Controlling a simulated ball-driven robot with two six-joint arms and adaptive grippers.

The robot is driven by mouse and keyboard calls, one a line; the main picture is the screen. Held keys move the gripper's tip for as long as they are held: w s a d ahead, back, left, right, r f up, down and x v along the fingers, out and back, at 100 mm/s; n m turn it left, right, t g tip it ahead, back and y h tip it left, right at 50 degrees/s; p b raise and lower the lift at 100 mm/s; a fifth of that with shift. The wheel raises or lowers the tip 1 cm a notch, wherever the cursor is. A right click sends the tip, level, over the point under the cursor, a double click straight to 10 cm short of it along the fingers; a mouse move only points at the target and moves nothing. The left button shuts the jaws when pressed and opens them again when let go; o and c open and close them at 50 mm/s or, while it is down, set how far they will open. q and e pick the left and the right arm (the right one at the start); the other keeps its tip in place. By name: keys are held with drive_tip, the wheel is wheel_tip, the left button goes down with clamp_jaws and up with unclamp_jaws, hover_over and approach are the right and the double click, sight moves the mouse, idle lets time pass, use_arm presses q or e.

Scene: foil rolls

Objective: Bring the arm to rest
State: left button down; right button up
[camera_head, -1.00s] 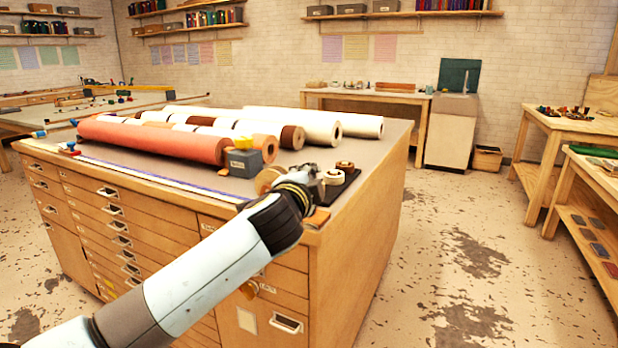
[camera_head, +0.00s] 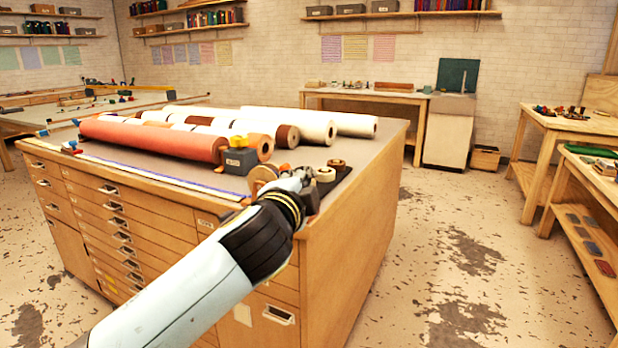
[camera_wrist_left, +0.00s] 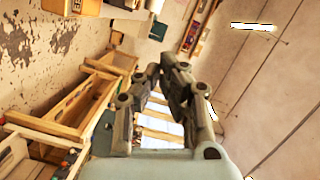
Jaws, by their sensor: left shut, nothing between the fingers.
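My left arm (camera_head: 225,265) comes in from the lower left in the head view, across the near corner of the drawer cabinet (camera_head: 345,270). My left gripper (camera_head: 303,184) is at the arm's far end, in front of the small rolls at the cabinet's near right corner, and is mostly hidden behind the wrist. In the left wrist view the gripper's dark fingers (camera_wrist_left: 165,95) show with nothing held between them; the gripper is shut. My right gripper is in neither view.
Long foil rolls (camera_head: 160,138) lie on the cabinet top beside a grey tape dispenser (camera_head: 238,160) and small rolls (camera_head: 326,174). Workbenches stand at the back (camera_head: 365,95) and right (camera_head: 570,125). The floor (camera_head: 450,250) right of the cabinet is clear.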

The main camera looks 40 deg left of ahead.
use_arm(q)
drive_tip(key=shift+s+d, duration=0.25)
drive_tip(key=shift+s, duration=0.4)
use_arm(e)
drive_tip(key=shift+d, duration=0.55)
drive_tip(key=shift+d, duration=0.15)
